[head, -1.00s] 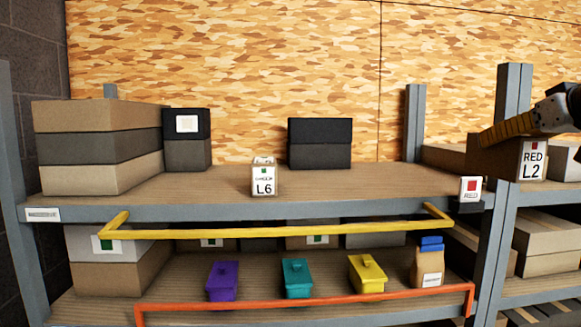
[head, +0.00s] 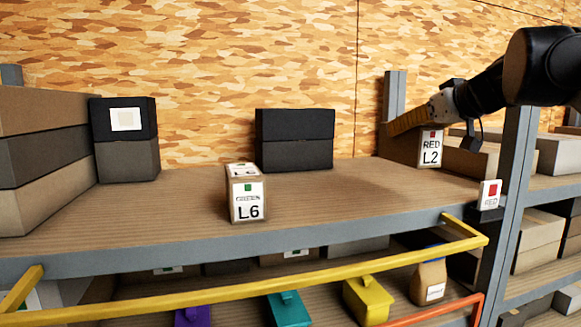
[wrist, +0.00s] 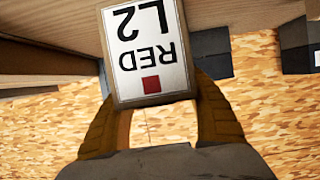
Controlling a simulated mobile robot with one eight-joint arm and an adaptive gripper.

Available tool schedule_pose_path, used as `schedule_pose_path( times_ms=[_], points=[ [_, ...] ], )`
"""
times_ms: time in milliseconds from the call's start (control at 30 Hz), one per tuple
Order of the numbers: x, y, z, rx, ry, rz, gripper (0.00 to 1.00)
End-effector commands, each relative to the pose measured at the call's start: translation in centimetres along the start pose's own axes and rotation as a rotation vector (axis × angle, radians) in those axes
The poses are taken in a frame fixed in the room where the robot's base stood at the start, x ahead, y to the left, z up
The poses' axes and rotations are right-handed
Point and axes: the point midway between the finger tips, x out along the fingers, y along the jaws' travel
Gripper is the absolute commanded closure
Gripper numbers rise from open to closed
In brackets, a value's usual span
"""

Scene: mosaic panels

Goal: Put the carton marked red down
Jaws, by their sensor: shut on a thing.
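The carton marked RED L2 (head: 430,152) has a white label with a red square. It is upright in the head view, over the right part of the upper shelf (head: 330,205); I cannot tell whether its base touches the board. My gripper (head: 408,122) has its yellow fingers shut on it. In the wrist view the carton's label (wrist: 148,50) shows upside down between the fingers (wrist: 160,118). A small RED sign (head: 489,194) with a red square stands at the shelf's front right corner.
A carton marked L6 (head: 247,198) stands mid-shelf near the front. Dark boxes (head: 295,140) stand behind it, more boxes (head: 125,150) at left. A grey post (head: 515,160) rises at the right end. A yellow rail (head: 250,293) runs below the front edge. The board right of L6 is clear.

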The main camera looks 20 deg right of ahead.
Motion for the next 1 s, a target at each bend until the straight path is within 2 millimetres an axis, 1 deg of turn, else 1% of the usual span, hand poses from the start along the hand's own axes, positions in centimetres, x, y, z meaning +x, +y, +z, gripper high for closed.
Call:
schedule_pose_path(
  times_ms=[33,200,300,367,533,700,800,1000],
  points=[
    [1.0,-1.2,0.1,-0.001,0.001,-0.006,0.83],
    [4.1,-3.7,1.1,-0.002,0.002,-0.004,0.83],
    [5.4,-4.7,1.6,0.0,0.001,-0.002,0.83],
    [6.0,-5.1,1.9,-0.001,0.001,-0.002,0.83],
    [6.7,-5.5,2.5,0.002,0.002,0.001,0.83],
    [7.5,-5.5,4.6,0.002,0.001,0.001,0.83],
    [7.9,-5.5,5.6,0.002,0.001,0.001,0.83],
    [8.0,-5.5,5.8,0.001,0.001,0.0,0.83]
  ],
)
